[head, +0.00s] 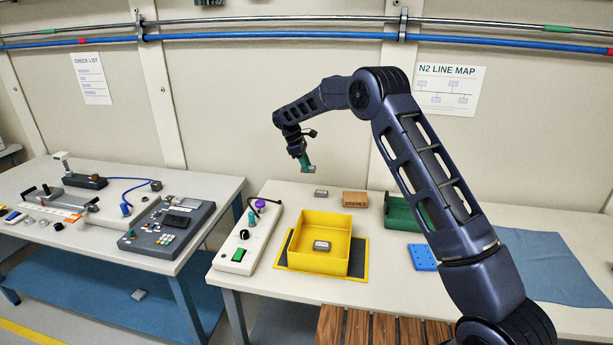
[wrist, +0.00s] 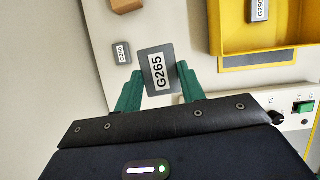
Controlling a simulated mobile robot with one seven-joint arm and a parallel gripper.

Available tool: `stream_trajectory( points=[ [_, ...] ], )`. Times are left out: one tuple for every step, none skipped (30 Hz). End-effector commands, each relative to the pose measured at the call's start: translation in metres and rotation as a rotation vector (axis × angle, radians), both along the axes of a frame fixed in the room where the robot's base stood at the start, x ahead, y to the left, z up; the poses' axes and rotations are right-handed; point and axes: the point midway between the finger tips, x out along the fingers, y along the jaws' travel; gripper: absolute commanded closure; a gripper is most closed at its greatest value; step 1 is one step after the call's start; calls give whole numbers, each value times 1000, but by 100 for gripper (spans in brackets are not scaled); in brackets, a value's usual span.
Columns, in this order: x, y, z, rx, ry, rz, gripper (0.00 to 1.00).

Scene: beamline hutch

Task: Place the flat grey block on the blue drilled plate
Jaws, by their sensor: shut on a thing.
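My gripper (head: 306,160) is raised above the back left of the right-hand table. It is shut on a flat grey block with a white label reading G265 (wrist: 157,71). In the wrist view the block sits between the green fingertips (wrist: 157,84), clear of the table. The blue drilled plate (head: 423,257) lies on the table to the right of the yellow bin, partly hidden by my arm. It does not show in the wrist view.
A yellow bin (head: 350,263) holds a small grey labelled block (head: 321,245). Another small grey block (head: 321,193), a brown block (head: 355,199) and a green bin (head: 397,208) stand behind. A control box (head: 247,238) is at left, a blue cloth (head: 555,265) at right.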

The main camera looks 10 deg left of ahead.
Motion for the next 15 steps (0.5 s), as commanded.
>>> stream_trajectory(
  points=[
    [0, 0, 4, 1, -1, 0, 85],
    [0, 0, 6, 1, -1, 0, 85],
    [0, 0, 8, 0, 0, 0, 85],
    [0, 0, 9, 0, 0, 0, 85],
    [0, 0, 10, 0, 0, 0, 85],
    [0, 0, 10, 0, 0, 0, 85],
    [0, -1, 11, 0, 0, 0, 85],
    [0, -2, 11, 0, 0, 0, 85],
    [0, -4, 12, 0, 0, 0, 85],
    [0, -8, 13, -1, 0, 0, 85],
    [0, -11, 14, 0, 0, -1, 85],
    [0, -18, 17, 0, -2, -1, 85],
    [-1, -25, 18, -1, -1, -2, 85],
    [-1, -32, 20, -1, -1, -3, 85],
    [-3, -42, 22, 0, -1, -3, 85]
  ],
)
